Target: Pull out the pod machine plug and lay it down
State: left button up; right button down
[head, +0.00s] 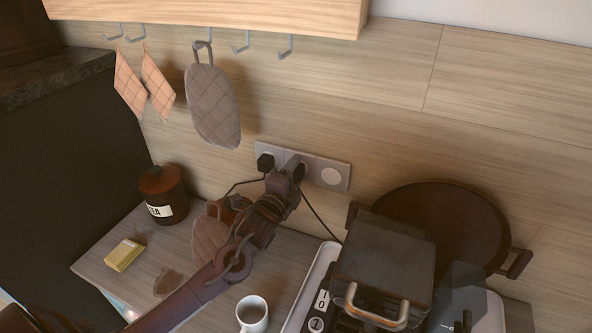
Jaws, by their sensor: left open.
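A wall socket strip (341,187) holds a black plug (265,162) in its left socket, with a cord running down to the left. A second dark plug (300,171) sits in the middle socket, partly hidden by my gripper; a cord runs from there down to the right. I cannot tell from the labels which is the pod machine's plug, and no pod machine is clearly seen. My left gripper (289,170) is open at the middle socket, its fingertips close to the second plug; contact is unclear. My right gripper is not in view.
A black press with a metal handle (383,265) and a round pan (440,220) stand right. A white mug (252,313), yellow sponge (124,255) and tea jar (162,195) are on the counter (105,263). Quilted mitts (212,105) hang above. Left counter has bare patches.

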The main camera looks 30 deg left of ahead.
pick_arm(q)
grip_shut()
jog(key=s+p, duration=0.2)
jog(key=s, duration=0.4)
jog(key=shift+d, duration=0.15)
dwell(1.2)
dwell(0.4)
jog(key=s+d+f+b, duration=0.4)
jog(key=s, duration=0.4)
jog(key=s+d+f+h+b, duration=0.1)
jog(key=s+d+f+b, duration=0.3)
jog(key=s, duration=0.4)
jog(key=shift+d+f+m, duration=0.3)
jog(key=shift+d+f, duration=0.05)
jog(key=shift+d, duration=0.35)
